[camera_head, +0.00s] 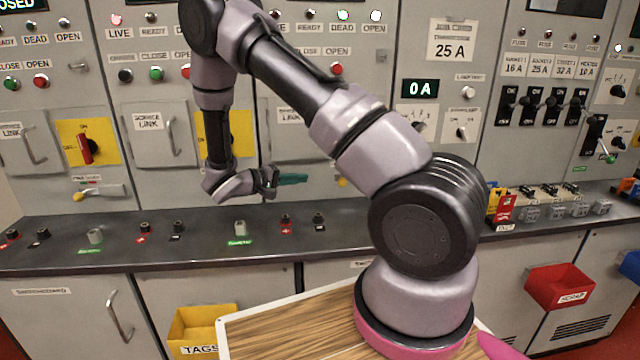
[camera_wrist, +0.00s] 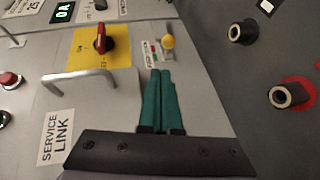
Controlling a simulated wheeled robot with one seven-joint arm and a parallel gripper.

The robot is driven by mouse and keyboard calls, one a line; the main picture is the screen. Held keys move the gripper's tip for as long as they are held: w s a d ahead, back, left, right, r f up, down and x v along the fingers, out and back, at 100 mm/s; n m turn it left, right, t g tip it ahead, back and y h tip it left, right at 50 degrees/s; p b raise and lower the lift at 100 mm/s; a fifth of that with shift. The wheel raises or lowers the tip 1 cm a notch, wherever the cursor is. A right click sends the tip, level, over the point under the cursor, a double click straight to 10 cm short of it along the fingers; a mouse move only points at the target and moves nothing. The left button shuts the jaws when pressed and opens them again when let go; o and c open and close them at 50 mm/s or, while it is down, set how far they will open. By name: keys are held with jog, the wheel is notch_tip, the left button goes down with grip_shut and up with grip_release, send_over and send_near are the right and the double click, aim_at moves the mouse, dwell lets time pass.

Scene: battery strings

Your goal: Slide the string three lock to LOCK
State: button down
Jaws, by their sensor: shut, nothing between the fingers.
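The string three lock (camera_wrist: 168,43) shows in the wrist view as a small slider with a yellow knob, below a red rotary handle (camera_wrist: 104,40) on a yellow plate. A small label with red and green marks sits beside it, too small to read, so I cannot tell its position. In the head view only a bit of its yellow knob (camera_head: 342,182) shows past my arm. My gripper (camera_head: 305,178) has green fingers, shut and empty, left of that knob. In the wrist view the fingers (camera_wrist: 161,72) point toward the knob, apparently short of it.
A service link handle (camera_wrist: 80,85) projects from the panel beside my fingers. Dark sockets (camera_wrist: 285,96) stand on the ledge (camera_head: 180,251) below. Another yellow-knobbed slider (camera_head: 79,197) is at the far left. A yellow tags bin (camera_head: 185,330) and a red scrap bin (camera_head: 555,287) hang lower down.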

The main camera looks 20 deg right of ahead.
jog(key=shift+w+a+f+n+t, duration=0.25)
jog(key=shift+w+a+f+t, duration=0.15)
jog(key=shift+a+f, duration=0.2)
jog(key=shift+w+a+f+n+t, duration=0.3)
jog(key=shift+a+f+t, duration=0.2)
jog(key=shift+f, duration=0.1)
send_near(340, 182)
jog(key=w+d, duration=0.2)
jog(key=w+d+f, duration=0.1)
jog(key=w+d, duration=0.1)
jog(key=d, duration=0.1)
jog(key=shift+w+f, duration=0.15)
jog(key=shift+w, duration=0.2)
jog(key=shift+s+d+f, duration=0.1)
jog(key=shift+s+d, duration=0.1)
jog(key=shift+d, duration=0.2)
jog(key=shift+s+d, duration=0.25)
jog(key=shift+d, duration=0.6)
jog(key=shift+s+d, duration=0.25)
jog(key=shift+d, duration=0.6)
